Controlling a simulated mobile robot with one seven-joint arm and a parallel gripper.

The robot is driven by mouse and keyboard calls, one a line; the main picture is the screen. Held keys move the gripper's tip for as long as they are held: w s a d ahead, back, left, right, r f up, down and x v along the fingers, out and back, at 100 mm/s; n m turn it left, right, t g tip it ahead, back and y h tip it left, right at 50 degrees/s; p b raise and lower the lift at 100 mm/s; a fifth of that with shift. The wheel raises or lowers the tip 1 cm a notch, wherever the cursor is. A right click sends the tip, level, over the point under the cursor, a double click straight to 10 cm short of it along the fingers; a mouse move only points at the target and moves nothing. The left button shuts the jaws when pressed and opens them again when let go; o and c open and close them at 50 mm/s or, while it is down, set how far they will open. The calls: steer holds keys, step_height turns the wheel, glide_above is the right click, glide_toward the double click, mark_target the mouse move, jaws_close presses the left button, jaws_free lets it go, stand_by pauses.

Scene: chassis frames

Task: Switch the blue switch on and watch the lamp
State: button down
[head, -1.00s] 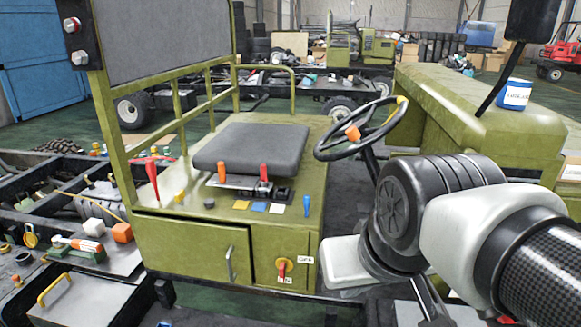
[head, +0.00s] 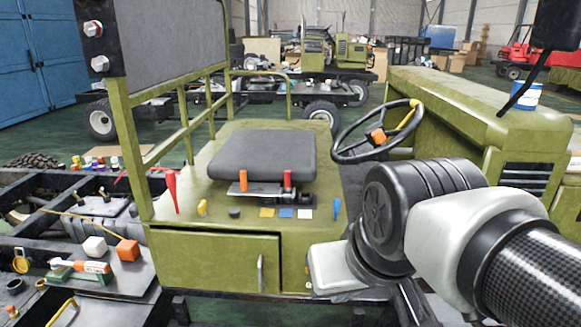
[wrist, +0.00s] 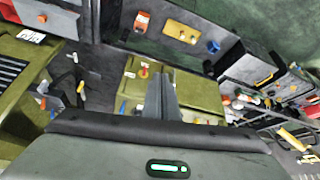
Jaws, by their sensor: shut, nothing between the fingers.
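A slim blue lever (head: 337,208), the only blue switch-like part on the seat base, stands at its front right corner in the head view. Two round fittings are on the dark panel at the upper left: one reddish-white (head: 93,28) and one whitish (head: 99,63). I cannot tell whether either is the lamp or is lit. My gripper (wrist: 161,95) shows in the wrist view as closed grey fingers, empty, above the green vehicle. In the head view my arm's links hide the gripper. A small blue part (wrist: 122,106) lies left of the fingers in the wrist view; I cannot tell whether it is the lever.
The black seat (head: 262,153) is behind a row of coloured levers and cards. The steering wheel (head: 378,132) and the green hood (head: 470,95) stand close to my arm. A low green door (head: 215,262) is in front. Cluttered chassis parts are at the left.

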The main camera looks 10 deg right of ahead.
steer(key=shift+d, duration=0.1)
steer(key=w+d+m+t+b, duration=0.2)
steer(key=w+m+b, duration=0.15)
steer(key=w, duration=0.65)
steer(key=w+d+m+t+h+b, duration=0.1)
steer(key=w+d+m+t+b, duration=0.2)
steer(key=w, duration=0.6)
steer(key=w+d+m+t+b, duration=0.1)
steer(key=w+m+t+b, duration=0.3)
steer(key=w, duration=0.6)
steer(key=w+d+f+m+h+b, duration=0.3)
steer(key=w+d+m+h, duration=0.3)
steer(key=w+d+m, duration=0.4)
steer(key=s+d+f+m+g+h+b, duration=0.1)
steer(key=d+f+m+g+h, duration=0.1)
steer(key=d, duration=0.5)
steer(key=s+d+f+m+g+h+b, duration=0.1)
steer(key=d+f+m+g+h+b, duration=0.1)
steer(key=d+m+h, duration=0.5)
step_height(320, 180, down, 2)
steer(key=shift+s+d+g, duration=0.2)
steer(key=shift+d+g, duration=0.4)
steer(key=shift+d, duration=0.05)
